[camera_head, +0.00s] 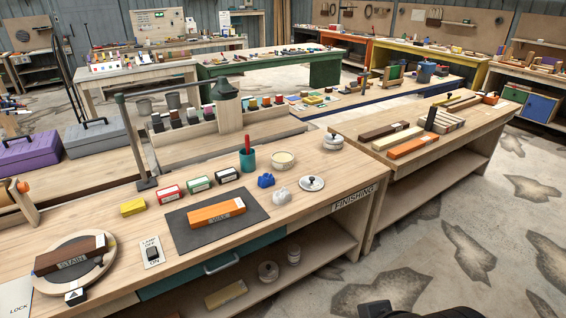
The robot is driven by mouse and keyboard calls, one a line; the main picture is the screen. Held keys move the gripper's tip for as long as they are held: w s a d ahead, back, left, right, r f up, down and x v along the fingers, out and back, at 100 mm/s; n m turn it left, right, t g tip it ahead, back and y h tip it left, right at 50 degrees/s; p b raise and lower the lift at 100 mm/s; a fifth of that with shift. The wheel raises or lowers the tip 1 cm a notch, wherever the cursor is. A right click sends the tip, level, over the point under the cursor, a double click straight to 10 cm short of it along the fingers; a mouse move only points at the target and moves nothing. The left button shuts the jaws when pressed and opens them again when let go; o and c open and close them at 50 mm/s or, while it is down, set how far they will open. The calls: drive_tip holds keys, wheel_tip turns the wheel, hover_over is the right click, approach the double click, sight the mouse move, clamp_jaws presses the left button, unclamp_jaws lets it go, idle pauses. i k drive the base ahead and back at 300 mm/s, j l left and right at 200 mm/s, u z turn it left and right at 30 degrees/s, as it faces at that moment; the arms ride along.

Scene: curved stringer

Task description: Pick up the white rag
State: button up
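A small crumpled white rag (281,196) lies on the wooden finishing bench (345,178), near its front edge. A crumpled blue rag (265,180) lies just behind and left of it. A round white lid with a dark knob (312,183) is to its right, apart from it. My gripper cannot be made out. Only dark parts, likely of my own body, show at the bottom edge, well below the bench.
A dark mat (186,232) with an orange block (216,213) lies left of the rag. Behind are a cream bowl (283,160), a teal cup (248,159) and several small labelled boxes. A second bench (462,128) stands right. Floor (470,220) in front is clear.

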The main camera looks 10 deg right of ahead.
sight(281, 197)
drive_tip(key=i+l+u, duration=0.2)
drive_tip(key=i+u, duration=0.15)
drive_tip(key=u, duration=0.15)
drive_tip(key=i+l+u, duration=0.65)
drive_tip(key=u, duration=0.3)
drive_tip(key=i+l+u, duration=0.15)
drive_tip(key=l+u, duration=0.3)
drive_tip(key=l, duration=0.15)
drive_tip(key=l+u, duration=0.5)
drive_tip(key=i+l, duration=0.05)
drive_tip(key=l, duration=0.05)
